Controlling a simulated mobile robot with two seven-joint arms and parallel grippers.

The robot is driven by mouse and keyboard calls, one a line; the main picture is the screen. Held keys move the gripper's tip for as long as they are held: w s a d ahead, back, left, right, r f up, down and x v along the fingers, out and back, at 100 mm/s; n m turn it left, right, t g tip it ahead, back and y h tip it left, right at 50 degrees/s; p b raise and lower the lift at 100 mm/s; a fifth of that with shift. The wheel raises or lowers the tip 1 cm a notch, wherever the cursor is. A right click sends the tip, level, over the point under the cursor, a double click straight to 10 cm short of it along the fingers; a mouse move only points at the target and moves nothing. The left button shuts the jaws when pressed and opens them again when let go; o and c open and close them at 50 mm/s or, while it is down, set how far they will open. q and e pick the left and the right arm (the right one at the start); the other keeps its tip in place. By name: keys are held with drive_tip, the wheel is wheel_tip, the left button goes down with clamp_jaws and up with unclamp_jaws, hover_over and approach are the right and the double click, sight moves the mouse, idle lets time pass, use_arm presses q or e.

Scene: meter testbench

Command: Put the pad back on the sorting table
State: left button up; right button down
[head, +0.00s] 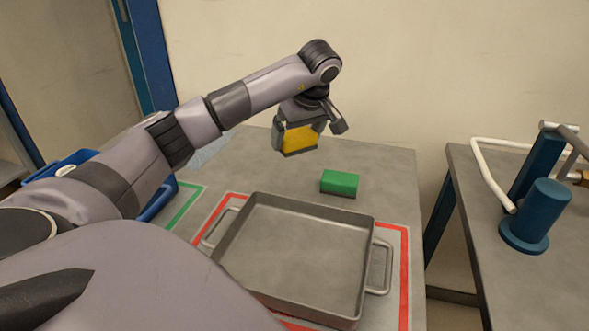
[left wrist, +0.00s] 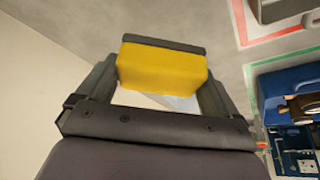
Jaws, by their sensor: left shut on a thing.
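My left gripper (head: 298,143) is shut on a yellow pad (head: 299,137) with a dark layer along one face. It holds the pad above the back part of the grey table (head: 392,172). In the left wrist view the yellow pad (left wrist: 162,70) sits between the two fingers of the gripper (left wrist: 158,85). A green pad with a dark base (head: 340,182) lies on the table, right of the held pad and behind the pan. My right gripper is not in view.
A grey metal pan (head: 378,237) with two side handles stands inside a red outline (head: 405,260). A blue bin (head: 160,198) is at the left beside a green outline (head: 186,208). A second table with a blue fixture (head: 540,207) stands right, across a gap.

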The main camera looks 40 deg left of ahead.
use_arm(q)
wheel_tip(320, 180, down, 9)
drive_tip(key=shift+f, duration=0.15)
idle(0.4)
drive_tip(key=o, duration=0.6)
drive_tip(key=shift+f, duration=0.1)
drive_tip(key=shift+c, duration=0.2)
drive_tip(key=v, duration=1.2)
drive_tip(key=shift+r+p, duration=0.2)
drive_tip(key=shift+p, duration=0.1)
